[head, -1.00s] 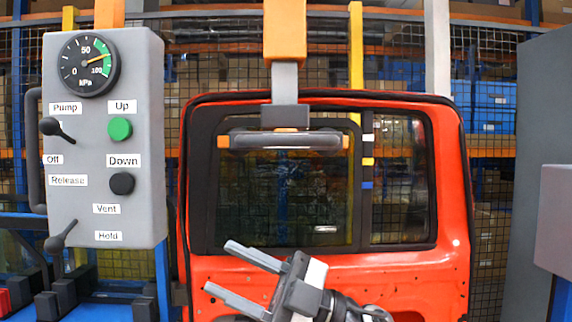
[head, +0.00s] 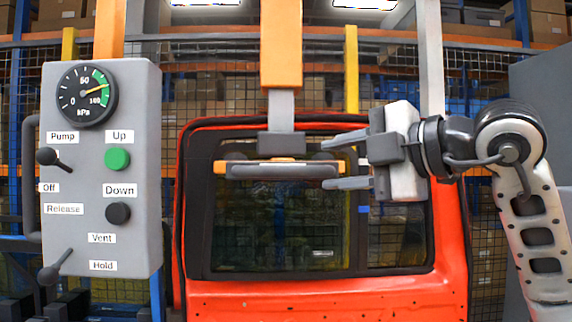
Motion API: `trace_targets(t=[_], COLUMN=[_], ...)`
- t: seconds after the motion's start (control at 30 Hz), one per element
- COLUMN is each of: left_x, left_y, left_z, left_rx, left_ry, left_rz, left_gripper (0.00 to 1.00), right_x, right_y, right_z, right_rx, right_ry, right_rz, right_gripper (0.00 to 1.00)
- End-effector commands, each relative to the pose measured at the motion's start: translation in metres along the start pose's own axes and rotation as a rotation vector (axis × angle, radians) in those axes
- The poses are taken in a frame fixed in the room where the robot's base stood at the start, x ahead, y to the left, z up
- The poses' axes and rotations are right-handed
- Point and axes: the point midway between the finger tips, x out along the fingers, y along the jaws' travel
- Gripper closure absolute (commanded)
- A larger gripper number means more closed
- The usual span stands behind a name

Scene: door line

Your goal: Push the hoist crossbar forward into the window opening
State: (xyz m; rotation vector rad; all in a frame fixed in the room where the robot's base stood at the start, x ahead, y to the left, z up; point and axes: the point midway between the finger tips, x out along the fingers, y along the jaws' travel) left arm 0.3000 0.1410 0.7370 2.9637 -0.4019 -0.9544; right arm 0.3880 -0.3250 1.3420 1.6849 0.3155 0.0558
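The hoist crossbar (head: 283,172) is a dark horizontal bar with orange parts at its ends. It hangs from a grey and orange mast in front of the upper part of the window opening (head: 270,235) in the red door (head: 330,299). My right gripper (head: 326,165) comes in from the right. It is open, one finger above and one below the level of the crossbar's right end, overlapping it in the picture. I cannot tell whether the fingers touch it. My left gripper is not in view.
A grey control panel (head: 80,237) with levers, green and black buttons and a gauge (head: 86,95) stands at the left; the needle is in the green zone. Shelving behind mesh lies at the back. A grey cabinet (head: 540,98) is at the right.

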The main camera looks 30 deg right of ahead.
Motion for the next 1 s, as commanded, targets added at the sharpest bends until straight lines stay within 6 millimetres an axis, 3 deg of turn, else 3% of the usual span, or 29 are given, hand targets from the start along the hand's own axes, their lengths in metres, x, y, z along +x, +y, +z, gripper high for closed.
trace_targets(t=[0.3,0.5,0.9,0.93,1.0], left_x=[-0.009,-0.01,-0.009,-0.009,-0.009], left_y=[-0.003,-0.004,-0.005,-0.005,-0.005], left_z=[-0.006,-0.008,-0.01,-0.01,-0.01], left_rx=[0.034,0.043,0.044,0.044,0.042], left_ry=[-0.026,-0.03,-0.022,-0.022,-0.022], left_rz=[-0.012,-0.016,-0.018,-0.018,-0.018], left_gripper=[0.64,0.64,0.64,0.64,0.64], right_x=[0.068,0.094,0.103,0.102,0.102], right_y=[0.003,0.002,0.0,0.0,0.0], right_z=[-0.001,-0.001,0.0,0.0,0.0], right_rx=[0.003,0.002,0.0,0.0,0.0], right_ry=[0.004,0.004,0.002,0.002,0.002], right_rz=[-0.002,-0.001,0.0,0.0,0.0], right_gripper=[0.6,0.6,0.6,0.63,0.83])
